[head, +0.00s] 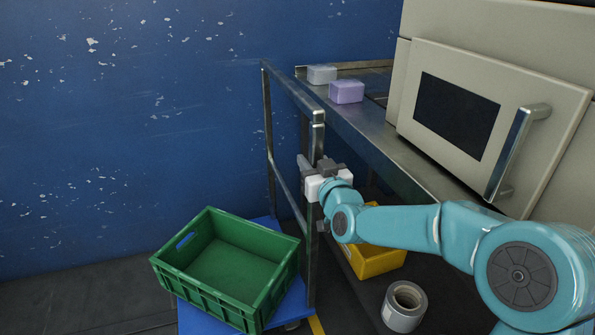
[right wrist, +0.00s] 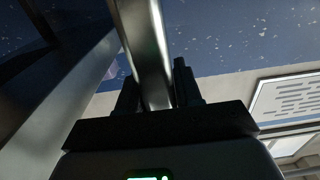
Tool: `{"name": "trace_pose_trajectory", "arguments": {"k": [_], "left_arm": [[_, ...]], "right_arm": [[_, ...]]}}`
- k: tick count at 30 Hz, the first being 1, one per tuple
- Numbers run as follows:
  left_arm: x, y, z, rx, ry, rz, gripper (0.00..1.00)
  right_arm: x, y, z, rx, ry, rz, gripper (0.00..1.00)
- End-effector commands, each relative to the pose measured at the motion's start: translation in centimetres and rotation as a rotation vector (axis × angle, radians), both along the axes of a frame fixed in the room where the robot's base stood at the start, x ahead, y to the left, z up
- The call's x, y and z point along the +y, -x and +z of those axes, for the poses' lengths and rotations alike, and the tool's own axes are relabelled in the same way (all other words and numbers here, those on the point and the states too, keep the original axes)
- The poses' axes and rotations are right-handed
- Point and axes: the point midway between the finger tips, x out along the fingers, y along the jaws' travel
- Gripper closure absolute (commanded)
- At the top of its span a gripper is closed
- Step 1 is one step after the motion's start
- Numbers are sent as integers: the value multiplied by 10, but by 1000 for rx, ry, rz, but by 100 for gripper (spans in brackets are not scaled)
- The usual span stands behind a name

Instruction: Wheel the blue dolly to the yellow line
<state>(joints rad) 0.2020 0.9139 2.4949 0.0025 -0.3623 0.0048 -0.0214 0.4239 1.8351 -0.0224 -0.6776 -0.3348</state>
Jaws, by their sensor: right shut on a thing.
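The blue dolly (head: 293,306) stands on the floor at the bottom middle of the head view. Its grey metal handle frame (head: 269,120) rises beside the steel table. A green crate (head: 228,268) rests on the dolly and hides most of its deck. My right gripper (head: 315,172) is shut on the near upright post of the frame. In the right wrist view the metal post (right wrist: 146,40) passes between the two dark fingers (right wrist: 157,90). A short piece of the yellow line (head: 316,326) shows on the floor right of the dolly. My left gripper is out of view.
A steel table (head: 375,142) with a cream machine (head: 460,90) stands right of the frame, bearing a lilac block (head: 346,91) and a grey block (head: 322,74). A yellow bin (head: 378,262) and a tape roll (head: 404,307) sit below. A blue wall (head: 130,110) stands behind.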

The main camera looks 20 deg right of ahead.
Motion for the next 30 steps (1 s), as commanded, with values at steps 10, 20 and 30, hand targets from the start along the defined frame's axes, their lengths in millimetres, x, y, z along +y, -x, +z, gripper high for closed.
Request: {"name": "trace_pose_trajectory", "arguments": {"k": [10, 20, 30], "left_arm": [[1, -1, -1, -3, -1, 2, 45], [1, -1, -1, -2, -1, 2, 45], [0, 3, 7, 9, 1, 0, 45]], "right_arm": [[-10, 0, 1, -1, -3, -11, 62], [-7, 0, 0, 1, -3, -6, 45], [-8, 45, 2, 3, -3, -5, 45]]}}
